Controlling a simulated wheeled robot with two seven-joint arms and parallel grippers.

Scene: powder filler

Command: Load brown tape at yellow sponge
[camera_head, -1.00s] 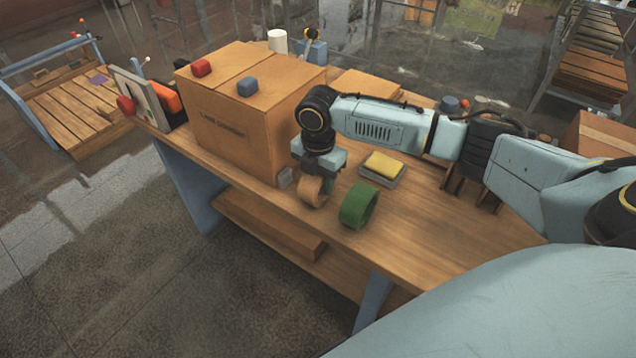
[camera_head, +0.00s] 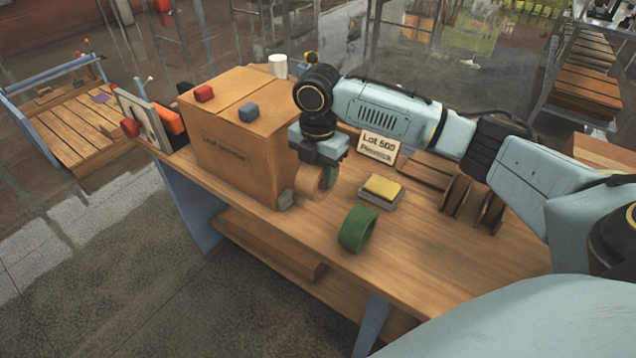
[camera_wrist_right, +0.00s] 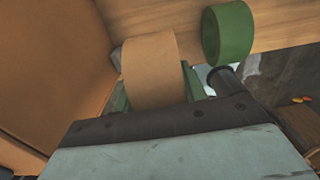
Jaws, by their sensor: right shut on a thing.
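The brown tape (camera_head: 311,181) is a tan roll held upright just above the table, beside the large cardboard box. My right gripper (camera_head: 318,160) points down and is shut on it. In the right wrist view the brown tape (camera_wrist_right: 150,70) covers much of the space in front of the gripper. Green surfaces show behind it; I cannot tell what they belong to. The yellow sponge (camera_head: 383,186) lies in a small grey tray (camera_head: 380,201) to the right of the tape, apart from it. My left gripper is not in view.
A green tape roll (camera_head: 357,229) stands near the table's front edge. The cardboard box (camera_head: 236,157) rises close at the left. A sign (camera_head: 379,147) stands behind the sponge, and wooden slats (camera_head: 458,195) stand at its right. Table wood is bare right of the green roll.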

